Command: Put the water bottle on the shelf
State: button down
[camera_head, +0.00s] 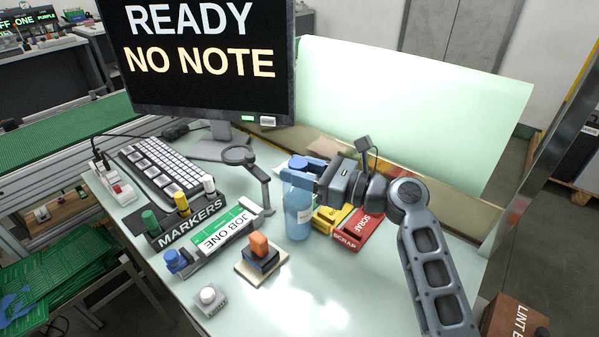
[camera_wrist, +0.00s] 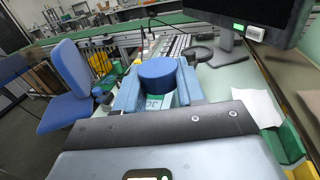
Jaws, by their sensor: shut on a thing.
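The water bottle (camera_head: 298,214) is translucent blue with a pale label and a blue cap. It is upright over the pale desk, left of the yellow and red bins. I cannot tell whether its base touches the desk. My gripper (camera_head: 300,172) comes in from the right and is shut on the bottle near its top. In the wrist view the blue cap (camera_wrist: 158,76) sits between the two blue fingers of my gripper (camera_wrist: 157,88). The bottle's lower body is hidden there. I cannot make out a shelf with certainty in either view.
A monitor (camera_head: 210,60) and keyboard (camera_head: 161,168) stand behind left.

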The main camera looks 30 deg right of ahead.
jog(key=shift+f, duration=0.4)
jog(key=c, duration=0.7)
grip_release()
jog(key=shift+f, duration=0.1)
